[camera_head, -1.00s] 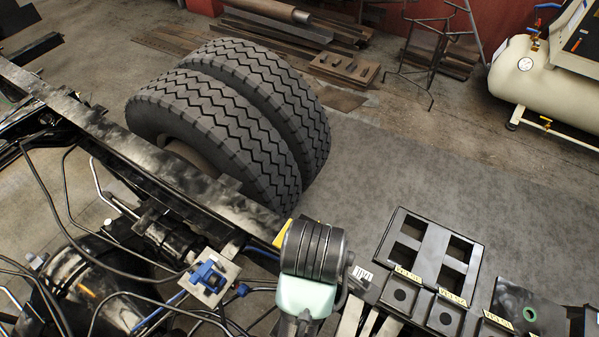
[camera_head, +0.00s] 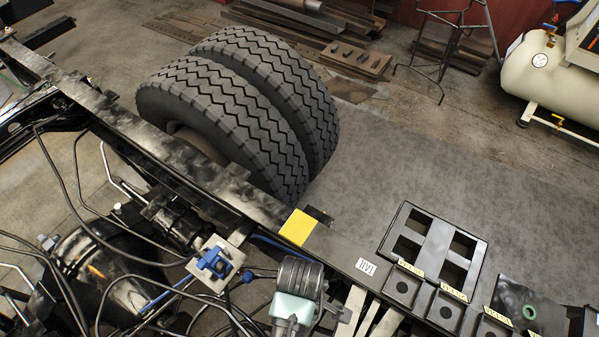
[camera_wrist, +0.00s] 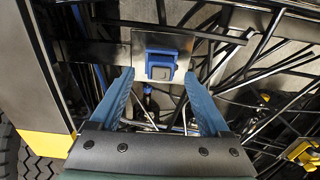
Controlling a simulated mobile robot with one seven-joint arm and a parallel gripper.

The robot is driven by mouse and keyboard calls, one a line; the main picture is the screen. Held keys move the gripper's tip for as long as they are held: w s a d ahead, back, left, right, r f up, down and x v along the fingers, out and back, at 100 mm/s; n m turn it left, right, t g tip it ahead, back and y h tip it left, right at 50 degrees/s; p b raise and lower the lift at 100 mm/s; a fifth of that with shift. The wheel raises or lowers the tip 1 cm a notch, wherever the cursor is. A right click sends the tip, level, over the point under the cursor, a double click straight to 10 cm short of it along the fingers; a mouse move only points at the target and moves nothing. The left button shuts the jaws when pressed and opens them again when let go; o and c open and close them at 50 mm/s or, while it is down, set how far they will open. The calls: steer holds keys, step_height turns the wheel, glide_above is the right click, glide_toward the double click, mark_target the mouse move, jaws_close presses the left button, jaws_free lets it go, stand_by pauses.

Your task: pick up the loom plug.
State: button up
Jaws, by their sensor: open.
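A blue connector, apparently the loom plug (camera_head: 213,262), sits on a pale metal plate among the chassis hoses in the head view. It also shows in the wrist view (camera_wrist: 161,65), upper middle, against the plate. My gripper (camera_wrist: 159,76) is open and empty, with its two blue fingers on either side of the connector in the picture. I cannot tell how far the fingertips are from it in depth. In the head view, my wrist is to the right of the connector, and the fingers are hard to make out there.
Black hoses and a dark rail (camera_head: 150,150) surround the plate. A black four-opening frame (camera_head: 432,243) and labelled holders (camera_head: 447,309) are at the right. Two large tyres (camera_head: 235,110) stand behind, with open floor to their right.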

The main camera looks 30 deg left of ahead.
steer(key=shift+f, duration=1.65)
jaws_close()
